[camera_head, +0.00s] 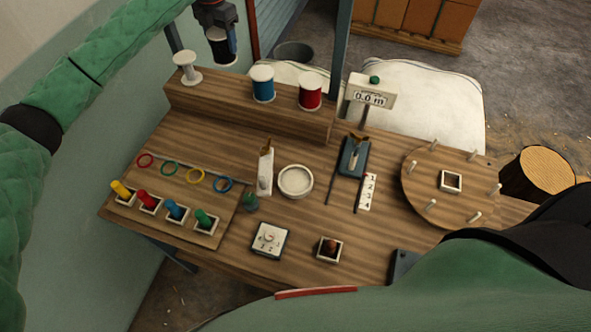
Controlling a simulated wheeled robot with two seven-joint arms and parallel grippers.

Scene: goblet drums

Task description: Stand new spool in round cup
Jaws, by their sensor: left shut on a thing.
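My left gripper (216,22) is at the top, above and behind the raised wooden shelf. It is shut on a dark spool (219,48), held upright with a pale rim showing; the fingers partly hide it. A white, empty-looking spool (187,70), a blue spool (263,86) and a red spool (310,93) stand on the shelf. The white round cup (295,196), a shallow dish, sits near the middle of the bench and looks empty. My right arm crosses the lower right; its gripper is not in view.
The wooden shelf (240,112) lies along the bench's back edge. Around the cup are a cream upright piece (265,170), a dial block (270,239) and a small square box (329,249). A round pegged board (425,195) is at right, colored pegs at left.

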